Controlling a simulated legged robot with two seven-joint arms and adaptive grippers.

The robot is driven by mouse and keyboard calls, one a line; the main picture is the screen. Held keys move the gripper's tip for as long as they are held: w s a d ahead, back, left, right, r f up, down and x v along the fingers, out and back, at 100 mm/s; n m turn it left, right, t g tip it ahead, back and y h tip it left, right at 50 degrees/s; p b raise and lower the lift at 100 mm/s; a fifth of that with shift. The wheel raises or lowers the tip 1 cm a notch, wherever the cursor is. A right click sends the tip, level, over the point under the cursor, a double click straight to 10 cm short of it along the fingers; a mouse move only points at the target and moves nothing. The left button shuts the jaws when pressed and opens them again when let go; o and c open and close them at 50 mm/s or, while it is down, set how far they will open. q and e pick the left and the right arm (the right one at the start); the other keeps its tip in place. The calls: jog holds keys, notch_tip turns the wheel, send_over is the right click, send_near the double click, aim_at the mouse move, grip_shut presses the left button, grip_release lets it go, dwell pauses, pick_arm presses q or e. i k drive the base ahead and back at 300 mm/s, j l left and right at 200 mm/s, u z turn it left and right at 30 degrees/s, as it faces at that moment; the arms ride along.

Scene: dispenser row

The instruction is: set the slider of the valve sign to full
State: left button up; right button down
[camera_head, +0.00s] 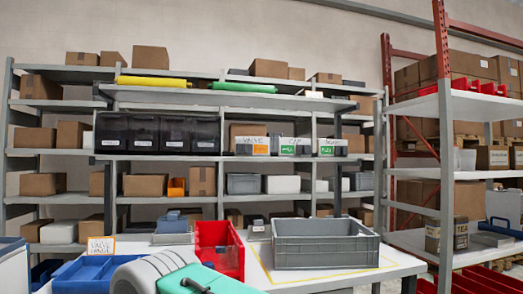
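The valve sign (252,145) is on the front of the shelf rack, the leftmost of three small signs in a row. It reads VALVE and shows an orange patch at its lower right. The cap sign (288,146) beside it and a third sign (327,147) to the right show green patches. The slider itself is too small to make out. A grey and teal part of my own arm shows at the bottom left of centre. Neither gripper's fingertips can be seen.
A worktable stands before the rack. On it are a blue tray (83,274), a card reading VALVE (100,248), a red bin (219,249) and an empty grey crate (325,250). Four-tier racking (460,175) stands at the right. The space before the signs looks clear.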

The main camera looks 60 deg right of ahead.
aim_at(241, 148)
jog(key=z, duration=1.7)
